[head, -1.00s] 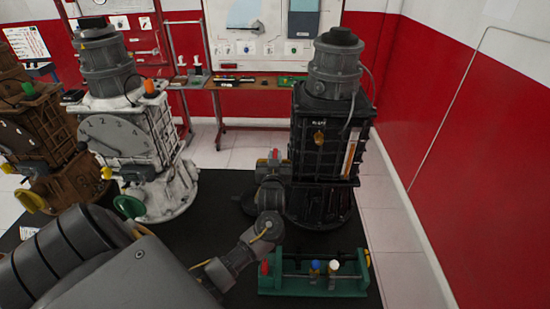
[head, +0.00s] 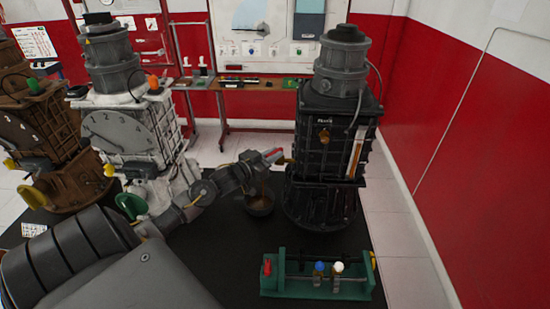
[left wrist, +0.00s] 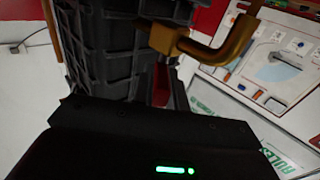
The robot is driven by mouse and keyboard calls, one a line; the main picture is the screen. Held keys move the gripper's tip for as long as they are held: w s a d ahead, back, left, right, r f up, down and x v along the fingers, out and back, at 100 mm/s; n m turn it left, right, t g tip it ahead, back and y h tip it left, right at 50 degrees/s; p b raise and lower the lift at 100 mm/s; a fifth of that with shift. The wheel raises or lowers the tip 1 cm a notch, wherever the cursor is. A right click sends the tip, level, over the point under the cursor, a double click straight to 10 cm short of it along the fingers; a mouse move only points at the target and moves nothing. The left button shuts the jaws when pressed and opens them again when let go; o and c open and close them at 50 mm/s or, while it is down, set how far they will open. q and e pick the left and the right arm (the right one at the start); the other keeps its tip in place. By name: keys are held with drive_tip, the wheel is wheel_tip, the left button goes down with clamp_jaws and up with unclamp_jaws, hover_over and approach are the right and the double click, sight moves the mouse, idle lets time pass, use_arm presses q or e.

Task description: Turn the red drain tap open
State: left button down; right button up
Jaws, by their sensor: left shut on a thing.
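The black engine trainer (head: 325,150) stands at the right of the dark mat. My left gripper (head: 273,156) is at its left side, shut on the small red tap handle (head: 271,153). A brass stub (head: 287,160) shows between the gripper and the engine. In the left wrist view the red handle (left wrist: 160,84) shows between the dark fingers, beside a bent brass pipe (left wrist: 205,46). A dark bowl (head: 260,206) with something brownish inside sits below the gripper. The tap's exact angle is hard to tell, as the gripper covers much of it. My right gripper is out of view.
A white engine trainer (head: 125,130) and a brown one (head: 45,150) stand to the left. A green rack (head: 315,289) with red, blue and white-topped parts lies in front. The mat between rack and bowl is clear.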

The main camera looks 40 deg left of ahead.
use_arm(q)
drive_tip(key=shift+a+f+m+h+b, duration=0.15)
drive_tip(key=shift+a+m+h+b, duration=0.3)
drive_tip(key=shift+h, duration=0.35)
drive_tip(key=m+g+h+b, duration=0.2)
drive_tip(key=h+b, duration=0.1)
drive_tip(key=b, duration=0.1)
drive_tip(key=m+g+h+b, duration=0.2)
drive_tip(key=m+h+b, duration=0.1)
drive_tip(key=b, duration=0.1)
drive_tip(key=w+a+m+g+h+b, duration=0.1)
drive_tip(key=m+g+h+b, duration=0.1)
drive_tip(key=b, duration=0.3)
drive_tip(key=shift+a+m+h, duration=0.1)
drive_tip(key=shift+m+h, duration=0.15)
drive_tip(key=shift+h, duration=0.65)
drive_tip(key=shift+w+r+m+g+h+b, duration=0.15)
drive_tip(key=shift+m+g+h+b, duration=0.3)
drive_tip(key=shift+b, duration=0.45)
drive_tip(key=shift+r, duration=0.1)
drive_tip(key=c, duration=1.4)
unclamp_jaws()
